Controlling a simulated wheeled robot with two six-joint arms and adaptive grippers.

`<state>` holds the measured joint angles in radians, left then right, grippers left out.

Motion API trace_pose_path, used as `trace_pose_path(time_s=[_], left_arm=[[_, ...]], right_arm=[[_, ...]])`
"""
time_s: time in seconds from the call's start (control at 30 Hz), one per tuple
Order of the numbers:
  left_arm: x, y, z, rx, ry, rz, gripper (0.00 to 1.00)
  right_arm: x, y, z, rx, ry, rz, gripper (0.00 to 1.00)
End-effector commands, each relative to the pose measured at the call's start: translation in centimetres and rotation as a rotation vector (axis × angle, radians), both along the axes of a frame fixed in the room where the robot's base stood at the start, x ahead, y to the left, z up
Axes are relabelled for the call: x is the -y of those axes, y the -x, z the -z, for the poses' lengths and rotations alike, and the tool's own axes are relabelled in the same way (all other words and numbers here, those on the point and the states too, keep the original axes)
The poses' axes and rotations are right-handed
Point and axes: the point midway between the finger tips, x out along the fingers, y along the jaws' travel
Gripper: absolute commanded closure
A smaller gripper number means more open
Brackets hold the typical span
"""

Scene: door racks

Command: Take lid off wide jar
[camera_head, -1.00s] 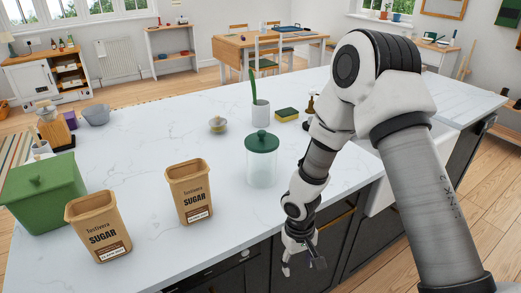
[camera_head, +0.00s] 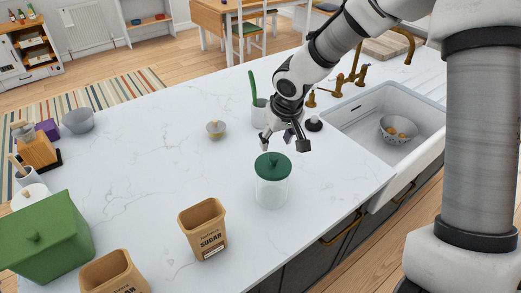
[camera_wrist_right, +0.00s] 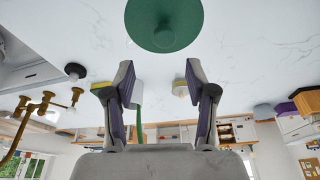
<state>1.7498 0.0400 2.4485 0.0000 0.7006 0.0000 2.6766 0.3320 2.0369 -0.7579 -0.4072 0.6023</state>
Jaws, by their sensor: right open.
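The wide jar (camera_head: 272,194) is clear glass and stands upright on the white counter. Its green lid (camera_head: 272,166), with a small knob, sits on top. In the right wrist view the lid (camera_wrist_right: 164,24) shows as a green disc at the top edge, beyond the fingertips. My right gripper (camera_head: 284,143) is open and empty. It hangs close to the lid, just above it in the head view, apart from it. My left gripper is not in view.
A sugar canister (camera_head: 203,228) stands left of the jar, with another at the bottom edge. A green box (camera_head: 45,245) is far left. A small lidded bowl (camera_head: 215,129) is behind. The sink (camera_head: 365,120) lies right. The counter's middle is clear.

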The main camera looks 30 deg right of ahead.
Motion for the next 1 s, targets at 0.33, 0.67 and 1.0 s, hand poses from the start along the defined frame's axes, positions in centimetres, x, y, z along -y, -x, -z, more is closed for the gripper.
trace_pose_path(time_s=[0.33, 0.67, 1.0], left_arm=[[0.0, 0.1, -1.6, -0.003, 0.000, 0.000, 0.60], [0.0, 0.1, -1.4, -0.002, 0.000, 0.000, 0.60], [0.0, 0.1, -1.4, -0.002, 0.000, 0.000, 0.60]], right_arm=[[-0.5, -1.4, 5.1, -0.005, 0.000, -0.002, 0.44], [-0.5, -1.9, 6.9, -0.001, -0.002, -0.001, 0.44], [-0.4, -1.9, 6.9, -0.001, -0.001, 0.000, 0.98]])
